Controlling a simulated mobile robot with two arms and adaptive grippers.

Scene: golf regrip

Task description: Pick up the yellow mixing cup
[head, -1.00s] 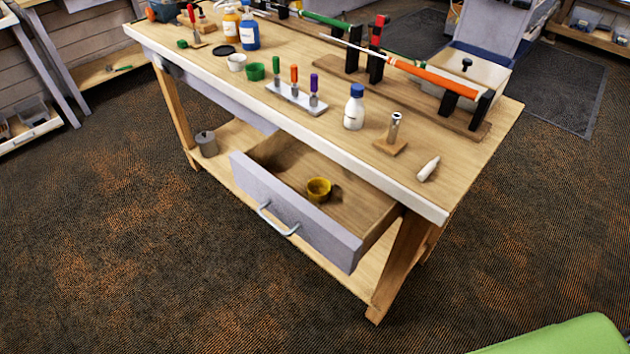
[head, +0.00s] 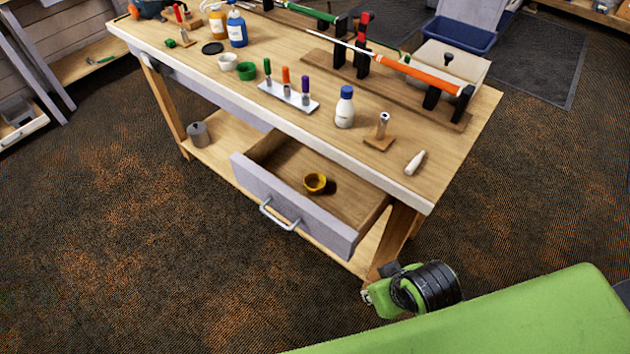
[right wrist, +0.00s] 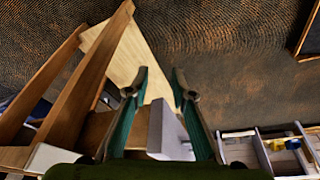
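I cannot make out the cup in that view. My left gripper is not in view.
The drawer's grey front and handle (head: 279,215) stick out from the workbench (head: 250,108). Carpet in front is clear.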

